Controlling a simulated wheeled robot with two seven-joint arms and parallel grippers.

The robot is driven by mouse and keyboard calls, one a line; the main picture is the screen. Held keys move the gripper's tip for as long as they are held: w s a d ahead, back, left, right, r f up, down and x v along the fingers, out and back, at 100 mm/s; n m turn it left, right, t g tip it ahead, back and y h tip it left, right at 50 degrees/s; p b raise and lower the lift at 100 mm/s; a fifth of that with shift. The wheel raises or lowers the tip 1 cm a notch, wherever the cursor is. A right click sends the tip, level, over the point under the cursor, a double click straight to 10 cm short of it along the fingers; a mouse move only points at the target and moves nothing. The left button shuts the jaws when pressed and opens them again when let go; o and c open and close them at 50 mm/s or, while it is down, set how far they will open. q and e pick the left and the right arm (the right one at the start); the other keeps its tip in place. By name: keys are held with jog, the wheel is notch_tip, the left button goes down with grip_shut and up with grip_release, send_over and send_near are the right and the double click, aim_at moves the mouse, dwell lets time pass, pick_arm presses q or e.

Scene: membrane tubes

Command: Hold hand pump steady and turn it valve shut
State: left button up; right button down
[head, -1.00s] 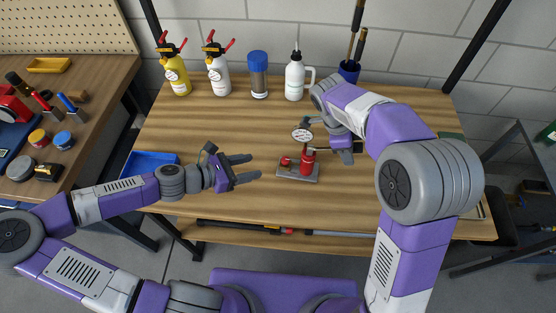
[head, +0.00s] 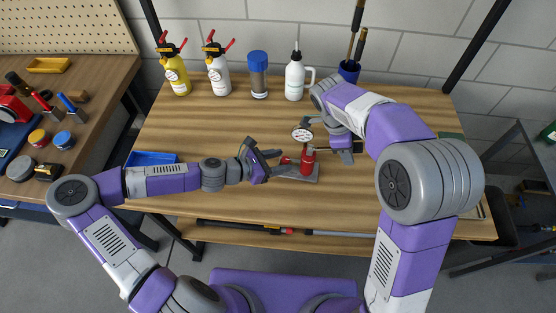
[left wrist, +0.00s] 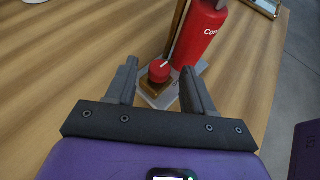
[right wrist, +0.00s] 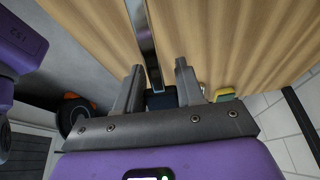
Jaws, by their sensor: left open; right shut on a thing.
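The hand pump (head: 307,161) is a red cylinder upright on a grey base plate, with a round white gauge (head: 302,134) at its top. In the left wrist view its red valve knob (left wrist: 159,71) sits on a brass-coloured block beside the cylinder (left wrist: 198,40). My left gripper (head: 283,162) is open, its fingers on either side of the knob and apart from it. My right gripper (head: 338,146) is at the pump's right side, shut on the pump's handle. In the right wrist view the dark grip (right wrist: 160,100) and its metal bar (right wrist: 146,40) show between the fingers.
A yellow bottle (head: 174,72), a white sprayer (head: 217,75), a blue-capped jar (head: 258,78) and a white jug (head: 295,78) stand at the table's back. A blue tray (head: 150,158) lies at left, behind my left arm.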

aim_at(284, 157)
pick_arm(q)
jog(key=shift+c, duration=0.2)
grip_shut()
jog(key=shift+w, duration=0.1)
jog(key=m+g, duration=0.2)
jog(key=m+g+h, duration=0.1)
jog(key=g, duration=0.1)
jog(key=shift+w+a+m+h, duration=0.15)
jog(key=shift+w+m+h, duration=0.15)
jog(key=shift+w+m, duration=0.1)
jog(key=m+g, duration=0.2)
jog(key=w+m+g, duration=0.1)
jog(key=m+g, duration=0.1)
jog(key=g, duration=0.1)
jog(key=shift+m, duration=0.3)
jog(key=m+g, duration=0.1)
jog(key=m+g+y, duration=0.1)
jog(key=m+g, duration=0.2)
jog(key=g, duration=0.1)
jog(key=shift+w+d+f+m+y, duration=0.1)
jog(key=shift+w+d+m+y, duration=0.2)
jog(key=shift+w, duration=0.1)
jog(key=shift+w+d+m+g+y, duration=0.1)
jog(key=shift+w+m+g+y, duration=0.05)
jog(key=shift+m+g+y, duration=0.65)
jog(key=shift+w+d+m+g+y, duration=0.1)
jog(key=shift+m+g+y, duration=0.4)
jog(key=shift+m+g, duration=0.45)
jog(key=shift+g, duration=0.25)
